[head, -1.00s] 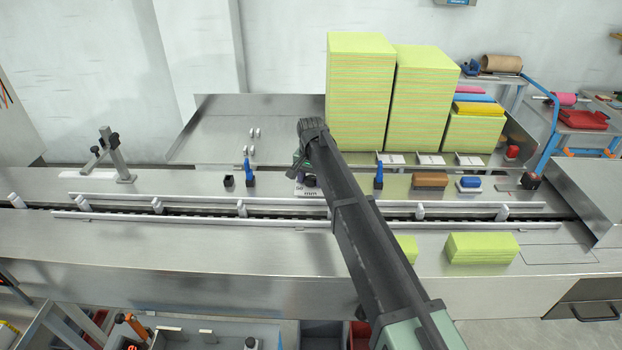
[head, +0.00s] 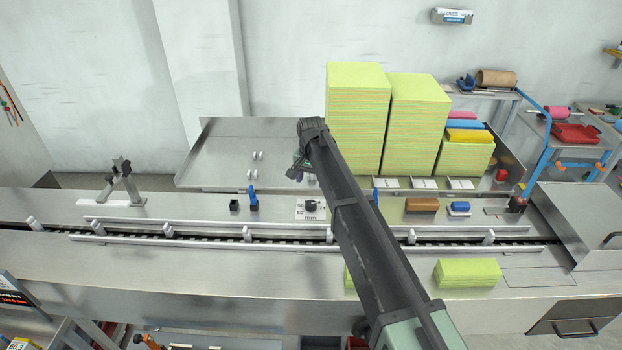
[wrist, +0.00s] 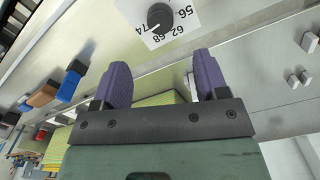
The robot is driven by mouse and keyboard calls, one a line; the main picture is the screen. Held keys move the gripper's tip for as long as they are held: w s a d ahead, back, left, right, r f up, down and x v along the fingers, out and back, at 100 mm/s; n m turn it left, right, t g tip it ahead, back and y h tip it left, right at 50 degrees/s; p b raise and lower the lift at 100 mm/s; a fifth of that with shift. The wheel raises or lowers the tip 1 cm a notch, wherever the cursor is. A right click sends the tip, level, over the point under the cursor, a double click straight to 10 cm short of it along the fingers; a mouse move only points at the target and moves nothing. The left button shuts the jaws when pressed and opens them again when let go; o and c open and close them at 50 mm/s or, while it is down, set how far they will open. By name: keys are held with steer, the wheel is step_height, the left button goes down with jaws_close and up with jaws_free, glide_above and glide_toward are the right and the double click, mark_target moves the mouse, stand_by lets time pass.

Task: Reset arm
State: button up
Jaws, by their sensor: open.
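My gripper (head: 298,171) hangs at the end of my dark arm, above the back part of the steel bench. In the wrist view its two purple fingers (wrist: 163,78) are spread apart with nothing between them. Beyond the fingertips is a black knob (wrist: 160,17) on a white scale plate (wrist: 185,22) with numbers such as 56, 62, 68 and 74. In the head view the knob (head: 311,206) stands just below my gripper, apart from it. The exact setting of its pointer is hard to read.
Tall yellow-green cloth stacks (head: 357,120) stand right of my arm. A conveyor channel with a rail (head: 200,243) runs along the bench. Blue-handled clamps (head: 253,198), a brown block (head: 421,205) and a small cloth stack (head: 468,273) sit nearby. The left back tray (head: 225,150) is mostly clear.

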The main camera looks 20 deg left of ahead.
steer(key=shift+r, duration=0.1)
stand_by(0.3)
steer(key=s+d+f+b, duration=0.1)
steer(key=s+d, duration=0.8)
steer(key=d, duration=0.6)
steer(key=s+d+f+b, duration=0.2)
steer(key=s+d, duration=0.7)
steer(key=d, duration=0.6)
steer(key=s+d+f+b, duration=0.2)
steer(key=s+d, duration=0.7)
steer(key=d, duration=0.5)
steer(key=shift+s+d, duration=0.15)
steer(key=shift+d, duration=0.25)
